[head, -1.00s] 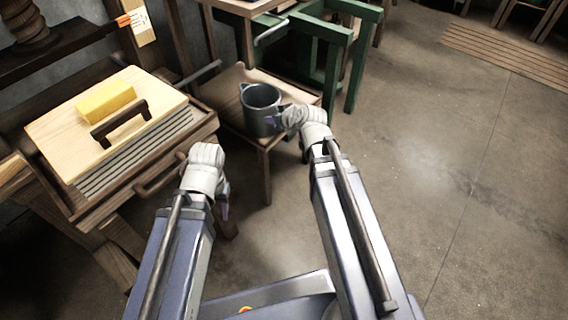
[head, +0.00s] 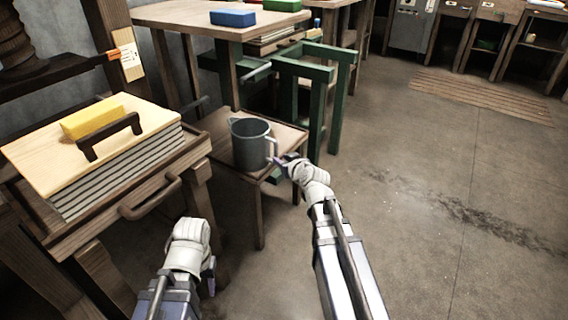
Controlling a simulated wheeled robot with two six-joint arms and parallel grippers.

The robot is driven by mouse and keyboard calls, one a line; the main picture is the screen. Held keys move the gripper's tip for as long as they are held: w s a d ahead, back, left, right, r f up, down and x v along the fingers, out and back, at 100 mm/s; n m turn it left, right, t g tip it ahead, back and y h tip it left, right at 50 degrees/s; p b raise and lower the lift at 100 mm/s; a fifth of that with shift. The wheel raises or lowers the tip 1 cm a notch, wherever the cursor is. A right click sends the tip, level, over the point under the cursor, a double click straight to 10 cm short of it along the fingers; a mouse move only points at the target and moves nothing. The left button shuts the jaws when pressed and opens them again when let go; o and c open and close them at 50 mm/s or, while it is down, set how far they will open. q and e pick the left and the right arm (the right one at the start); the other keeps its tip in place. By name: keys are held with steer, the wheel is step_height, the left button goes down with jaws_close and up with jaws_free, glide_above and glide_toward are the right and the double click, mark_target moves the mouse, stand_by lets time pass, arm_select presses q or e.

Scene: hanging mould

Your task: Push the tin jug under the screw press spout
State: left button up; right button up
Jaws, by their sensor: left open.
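The grey tin jug (head: 250,147) stands upright on a small wooden stool (head: 222,157), its lip pointing left. My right gripper (head: 276,160) is at the jug's right side, close to or touching it; the gap between its fingers cannot be made out. My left gripper (head: 210,276) is low at the front, below the press bench, open and well apart from the jug. A thick wooden screw (head: 14,42) of the press shows at the top left above a dark beam (head: 60,72). I cannot make out a spout.
A bench (head: 160,192) with a layered stack, a lidded board (head: 40,150) and a yellow block (head: 92,122) stands left of the stool. A green frame (head: 335,100) and a table (head: 190,18) stand behind. The floor (head: 420,220) at right is clear.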

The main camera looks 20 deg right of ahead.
mark_target(276, 155)
steer(key=b+x, duration=0.2)
steer(key=x, duration=0.4)
steer(key=shift+w+f, duration=0.1)
steer(key=shift+w, duration=0.15)
steer(key=shift+c, duration=0.2)
jaws_close()
stand_by(1.0)
